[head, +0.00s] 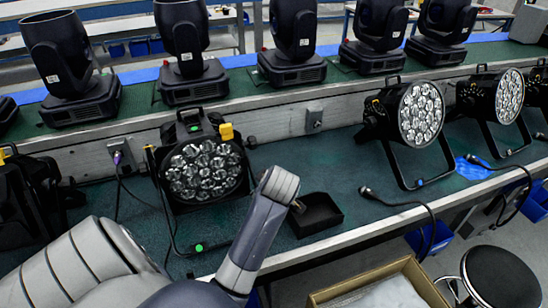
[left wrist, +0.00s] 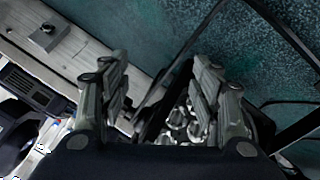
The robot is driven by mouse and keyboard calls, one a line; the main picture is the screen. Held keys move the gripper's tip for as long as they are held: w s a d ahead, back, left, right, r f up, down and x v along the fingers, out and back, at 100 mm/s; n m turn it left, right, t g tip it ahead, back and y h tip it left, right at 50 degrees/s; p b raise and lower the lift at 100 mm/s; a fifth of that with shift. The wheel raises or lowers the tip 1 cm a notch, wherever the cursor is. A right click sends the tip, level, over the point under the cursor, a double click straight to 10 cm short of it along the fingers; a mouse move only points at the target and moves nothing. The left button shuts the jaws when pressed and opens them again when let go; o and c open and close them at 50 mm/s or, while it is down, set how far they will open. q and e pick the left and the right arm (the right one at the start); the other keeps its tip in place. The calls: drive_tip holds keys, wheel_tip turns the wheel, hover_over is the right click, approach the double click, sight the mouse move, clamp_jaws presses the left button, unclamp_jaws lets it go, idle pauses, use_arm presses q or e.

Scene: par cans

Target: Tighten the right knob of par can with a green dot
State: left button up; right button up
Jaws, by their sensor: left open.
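The par can (head: 205,170) with the green dot (head: 194,128) on its top stands left of centre on the green bench. Its round lens face points toward me. A yellow knob (head: 226,131) sits at its upper right side. A second green dot (head: 198,247) shows at the foot of its black bracket. In the left wrist view, my left gripper (left wrist: 160,85) is open, with nothing held between its fingers. Par can lenses (left wrist: 178,122) show below and between the fingers. In the head view my left arm comes up right of this par can; its fingers cannot be made out. My right gripper is not in view.
Another par can (head: 412,115) stands farther right. Cables lie on the bench. A raised ledge (head: 275,124) with moving-head lights (head: 294,40) runs behind. A cardboard box (head: 428,288) and a stool (head: 500,275) are in front.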

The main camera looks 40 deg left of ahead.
use_arm(q)
drive_tip(key=s+d+f+m+h, duration=0.2)
drive_tip(key=s+d+f+m, duration=0.3)
drive_tip(key=s+d+m, duration=0.2)
drive_tip(key=shift+s+d+f+m+h, duration=0.3)
drive_tip(key=shift+d+m, duration=0.45)
drive_tip(key=shift+m, duration=0.25)
drive_tip(key=s+d+f+m+g+h, duration=0.2)
drive_tip(key=s+d+f+m+h, duration=0.15)
drive_tip(key=s+d+m, duration=0.9)
wheel_tip(320, 180, down, 25)
drive_tip(key=s+n+g, duration=0.1)
drive_tip(key=s, duration=0.2)
drive_tip(key=s+a+f+g, duration=0.1)
drive_tip(key=s+a+f, duration=0.2)
drive_tip(key=s+f, duration=1.3)
drive_tip(key=shift+f, duration=0.15)
drive_tip(key=shift+s+f+h, duration=0.2)
drive_tip(key=shift+s+h, duration=0.05)
drive_tip(key=shift+s, duration=0.25)
drive_tip(key=shift+c, duration=0.4)
